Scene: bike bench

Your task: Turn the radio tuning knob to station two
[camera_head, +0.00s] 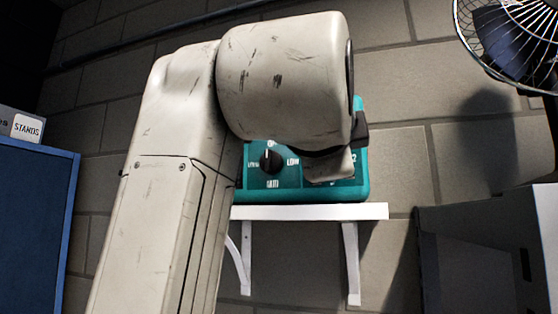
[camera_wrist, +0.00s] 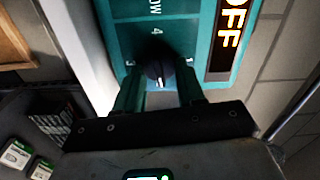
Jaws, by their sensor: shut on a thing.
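The teal radio (camera_head: 350,190) sits on a white wall shelf in the head view, mostly hidden behind my arm. It also shows in the wrist view (camera_wrist: 132,35), with a lit display (camera_wrist: 228,40) reading OFF. The black tuning knob (camera_wrist: 157,72) is between my gripper's fingers (camera_wrist: 160,88), which are shut on it. A 4 is printed above the knob and a small mark shows on each side. A white line on the knob lies on its lower side, towards my gripper. In the head view the tuning knob is hidden.
Another black knob (camera_head: 270,161), marked LOW among other words, is on the radio's left part. The white shelf (camera_head: 310,212) is below. A wire fan (camera_head: 510,40) is at upper right, a blue board (camera_head: 35,220) at left, a grey box (camera_head: 480,250) at lower right.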

